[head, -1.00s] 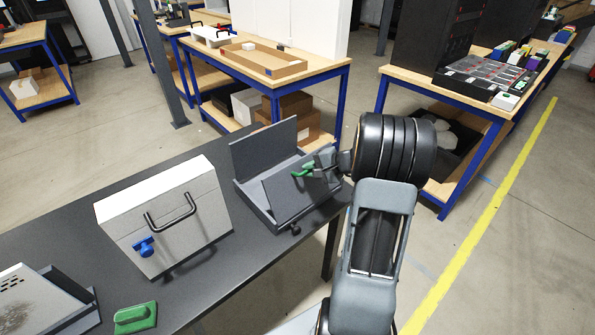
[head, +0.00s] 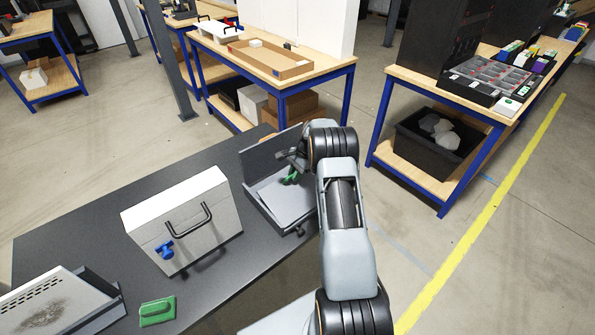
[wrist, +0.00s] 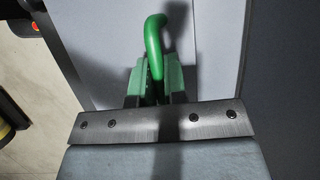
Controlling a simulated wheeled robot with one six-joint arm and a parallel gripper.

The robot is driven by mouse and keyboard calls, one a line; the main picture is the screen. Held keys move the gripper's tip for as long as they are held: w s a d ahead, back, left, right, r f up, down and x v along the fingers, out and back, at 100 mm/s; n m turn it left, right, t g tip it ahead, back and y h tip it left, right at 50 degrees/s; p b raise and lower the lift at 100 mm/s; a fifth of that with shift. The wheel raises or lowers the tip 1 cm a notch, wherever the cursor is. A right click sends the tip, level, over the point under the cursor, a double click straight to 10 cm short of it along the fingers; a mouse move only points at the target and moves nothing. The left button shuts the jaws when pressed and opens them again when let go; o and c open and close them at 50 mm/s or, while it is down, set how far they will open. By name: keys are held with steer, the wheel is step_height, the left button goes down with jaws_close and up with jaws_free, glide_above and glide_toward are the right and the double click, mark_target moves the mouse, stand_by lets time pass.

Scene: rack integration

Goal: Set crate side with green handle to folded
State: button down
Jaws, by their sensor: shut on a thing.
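The grey crate (head: 259,211) stands at the right end of the dark table. Its far side (head: 266,154) stands upright. The side with the green handle (head: 283,203) is swung inward and lies low, nearly flat, over the crate's floor; whether it touches the floor I cannot tell. My gripper (head: 292,167) reaches in from above and is shut on the green handle (head: 289,177). In the wrist view the curved green handle (wrist: 154,45) sits between the jaws, above a grey panel (wrist: 210,50). My arm hides the crate's right end.
A white-topped grey box (head: 185,225) with a black handle and blue latch stands left of the crate. Wooden workbenches (head: 318,75) stand behind.

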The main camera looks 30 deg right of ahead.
steer(key=shift+w+a+f+b, duration=0.1)
steer(key=shift+w+f+b, duration=0.3)
steer(key=shift+f+b, duration=0.35)
steer(key=shift+w+a+f+b, duration=0.1)
steer(key=shift+w+f+b, duration=0.35)
steer(key=shift+f, duration=0.45)
steer(key=shift+s, duration=0.1)
steer(key=c, duration=1.5)
jaws_free()
steer(key=shift+a+f, duration=0.1)
steer(key=shift+f, duration=0.05)
steer(key=shift+o, duration=0.2)
steer(key=b+v, duration=0.1)
steer(key=v, duration=1.3)
steer(key=shift+b, duration=0.35)
